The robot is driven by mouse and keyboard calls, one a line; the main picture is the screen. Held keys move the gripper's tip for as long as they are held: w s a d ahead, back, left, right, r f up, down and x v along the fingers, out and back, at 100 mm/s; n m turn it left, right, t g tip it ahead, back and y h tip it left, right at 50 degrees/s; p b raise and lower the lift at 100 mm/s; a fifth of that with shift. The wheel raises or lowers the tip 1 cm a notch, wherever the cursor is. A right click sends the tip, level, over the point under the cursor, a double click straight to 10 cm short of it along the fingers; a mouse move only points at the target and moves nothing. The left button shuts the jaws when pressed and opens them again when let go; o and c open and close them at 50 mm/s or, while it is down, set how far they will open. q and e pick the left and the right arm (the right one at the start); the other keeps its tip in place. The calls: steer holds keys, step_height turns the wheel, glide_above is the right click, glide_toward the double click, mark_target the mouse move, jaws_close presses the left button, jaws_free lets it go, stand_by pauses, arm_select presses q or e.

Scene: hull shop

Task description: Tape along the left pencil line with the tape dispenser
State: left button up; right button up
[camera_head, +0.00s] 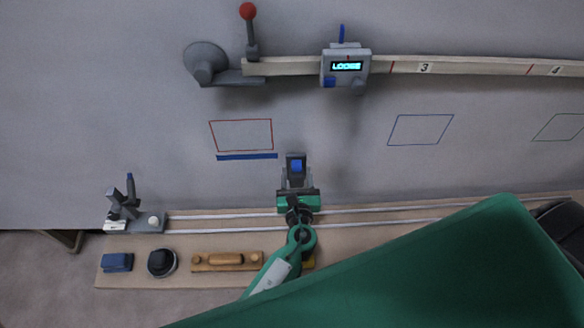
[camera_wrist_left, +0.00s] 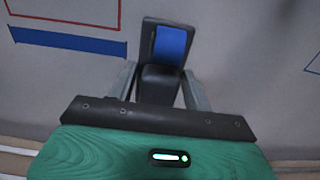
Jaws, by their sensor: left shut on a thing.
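The tape dispenser (camera_head: 296,161) is a small dark grey block with a blue patch of tape. My left gripper (camera_head: 297,180) is shut on it, and in the left wrist view the dispenser (camera_wrist_left: 160,75) sits between the two fingers. A straight blue tape strip (camera_head: 247,156) lies on the grey hull surface just below a red-outlined shape (camera_head: 243,134). The dispenser is right of the strip's right end, apart from it. The strip also shows at upper left in the left wrist view (camera_wrist_left: 68,41). I cannot make out a bare pencil line. My right gripper is not in view.
A rail (camera_head: 450,66) with a box reading "LOOSE" (camera_head: 346,68) and a red-knobbed lever (camera_head: 249,12) crosses the top. A ledge (camera_head: 210,240) below holds a blue block (camera_head: 117,262), a black round knob (camera_head: 161,262) and a wooden tool (camera_head: 227,261).

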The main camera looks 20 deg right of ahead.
arm_select(q)
steer(key=shift+a+v, duration=0.25)
steer(key=shift+v, duration=0.9)
steer(key=shift+s+a+p, duration=0.15)
steer(key=shift+s+p, duration=0.1)
steer(key=shift+p, duration=0.1)
steer(key=shift+p+v, duration=0.45)
steer(key=shift+v, duration=1.6)
steer(key=shift+s, duration=0.1)
steer(key=shift+p+v, duration=0.35)
steer(key=shift+v, duration=1.6)
